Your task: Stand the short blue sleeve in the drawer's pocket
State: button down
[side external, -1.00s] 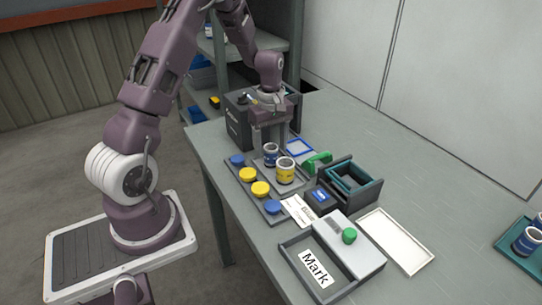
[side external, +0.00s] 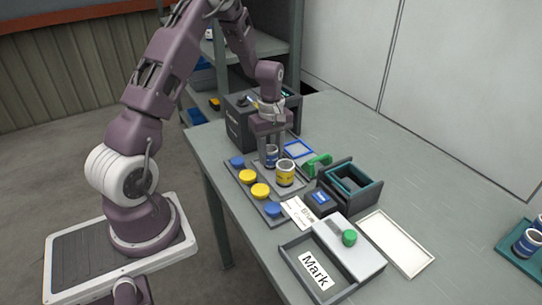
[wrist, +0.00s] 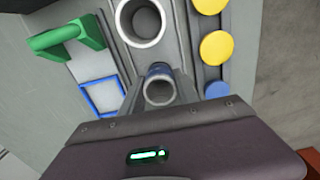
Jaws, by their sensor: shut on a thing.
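The short blue sleeve (side external: 271,159) stands upright on a grey tray (side external: 262,181), with a pale open rim on top. My gripper (side external: 271,148) points down and is shut on it; in the wrist view the sleeve (wrist: 159,88) sits between my two fingers. A dark open-topped box with a teal inner frame (side external: 352,180), which looks like the drawer with its pocket, is to the right. The inside of its pocket is mostly hidden in the side view.
Blue and yellow discs (side external: 260,191) line the tray's left side. A green handle-shaped part (side external: 318,162) and a small dark block (side external: 321,198) lie between the tray and the box. Open table lies behind at right.

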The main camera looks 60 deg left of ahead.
notch_tip(320, 180, up, 9)
jog(key=w+a+f, duration=0.2)
jog(key=w, duration=0.8)
jog(key=shift+w+d+f, duration=0.1)
jog(key=shift+f, duration=1.35)
jog(key=shift+w+d+f, duration=0.1)
jog(key=shift+f, duration=1.3)
jog(key=shift+f, duration=0.15)
jog(key=shift+c, duration=2.4)
grip_release()
notch_tip(320, 180, up, 9)
